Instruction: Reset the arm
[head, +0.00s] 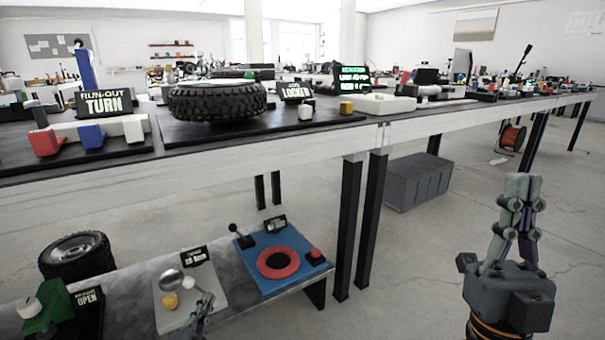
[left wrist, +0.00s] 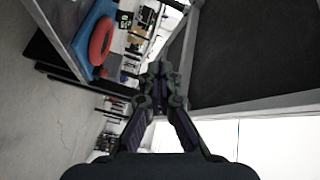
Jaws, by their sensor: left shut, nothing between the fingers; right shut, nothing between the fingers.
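My right gripper (head: 521,185) is raised at the right of the head view, fingers pointing up and pressed together, with nothing between them. It is over open floor, clear of the tables. My left gripper (head: 207,303) shows only in small part at the bottom of the head view, in front of the low shelf (head: 120,290). In the left wrist view my left gripper (left wrist: 158,72) has its fingertips together and empty. The view is turned on its side, with the table's dark underside close beyond the fingers.
A long table (head: 230,158) spans the view, carrying a tyre (head: 217,101), coloured blocks and signs. The low shelf holds a blue board with a red ring (head: 278,263) and a white board (head: 172,315). A grey box (head: 418,181) stands under the table.

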